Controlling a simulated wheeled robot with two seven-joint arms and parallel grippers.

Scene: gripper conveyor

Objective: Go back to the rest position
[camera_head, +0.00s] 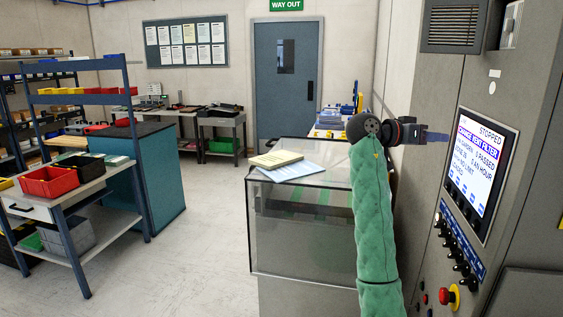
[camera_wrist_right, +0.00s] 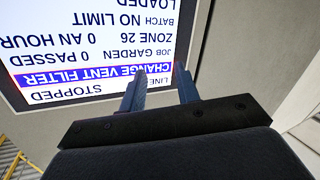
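My right arm, in a green sleeve, reaches up in the head view. Its gripper (camera_head: 436,137) points right, toward the wall panel, at about the height of the screen's top. In the right wrist view the two blue-grey fingers (camera_wrist_right: 160,82) stand apart with nothing between them. They show in front of the lit screen (camera_wrist_right: 85,50), upside down there; I cannot tell whether they touch it. In the head view the screen (camera_head: 480,165) reads "STOPPED" and "CHANGE VENT FILTER". My left arm and gripper are not in view.
Below the screen are a row of dark knobs (camera_head: 457,249) and a red stop button (camera_head: 446,296). A clear-sided cabinet (camera_head: 300,240) with papers on top stands beside my right arm. A bench with a red bin (camera_head: 48,181) is at left. Floor between is clear.

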